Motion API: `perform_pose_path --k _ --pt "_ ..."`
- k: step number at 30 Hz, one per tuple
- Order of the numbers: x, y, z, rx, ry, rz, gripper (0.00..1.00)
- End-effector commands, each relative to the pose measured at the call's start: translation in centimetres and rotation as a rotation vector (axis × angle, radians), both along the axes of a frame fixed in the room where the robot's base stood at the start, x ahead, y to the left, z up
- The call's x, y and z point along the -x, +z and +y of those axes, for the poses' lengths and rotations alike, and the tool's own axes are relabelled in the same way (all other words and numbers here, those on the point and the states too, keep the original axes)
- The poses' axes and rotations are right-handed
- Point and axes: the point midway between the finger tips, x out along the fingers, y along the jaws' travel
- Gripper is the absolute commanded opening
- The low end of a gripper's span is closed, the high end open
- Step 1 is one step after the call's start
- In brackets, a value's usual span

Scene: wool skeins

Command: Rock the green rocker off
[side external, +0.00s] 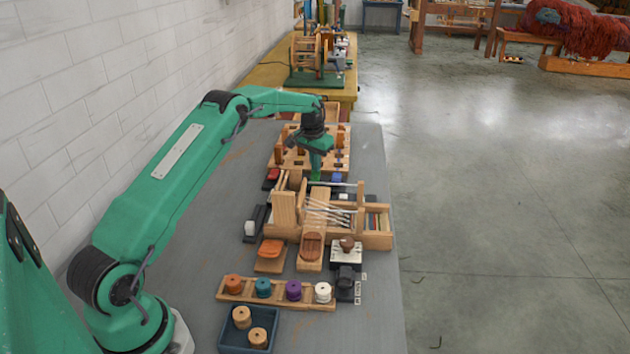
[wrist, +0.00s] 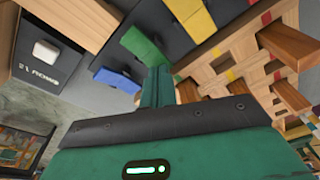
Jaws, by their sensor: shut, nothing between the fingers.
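The green rocker (wrist: 143,46) is a bright green block set in a dark panel (wrist: 170,42), between a blue rocker (wrist: 117,80) and a yellow rocker (wrist: 188,20) in the wrist view. My gripper (wrist: 157,74) is shut and empty, its fingertips close by the near end of the green rocker. I cannot tell whether they touch. In the side view my gripper (side external: 315,170) points down over the rocker row, and a bit of bright green (side external: 315,178) shows right under it. Which way the green rocker is tilted is not clear.
A wooden rack with upright pegs (side external: 333,160) stands just behind the row. A wooden loom-like frame (side external: 375,240) stands in front. A dark box with a white button (wrist: 45,50) shows in the wrist view.

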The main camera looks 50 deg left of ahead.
Motion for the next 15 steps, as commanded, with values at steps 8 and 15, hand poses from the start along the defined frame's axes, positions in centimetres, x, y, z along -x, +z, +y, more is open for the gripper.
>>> perform_pose_path --k 8,15 --pt "0.01 -0.33 -0.01 0.000 0.000 0.001 0.00" --pt "0.02 -0.58 -0.01 0.000 0.000 0.001 0.00"
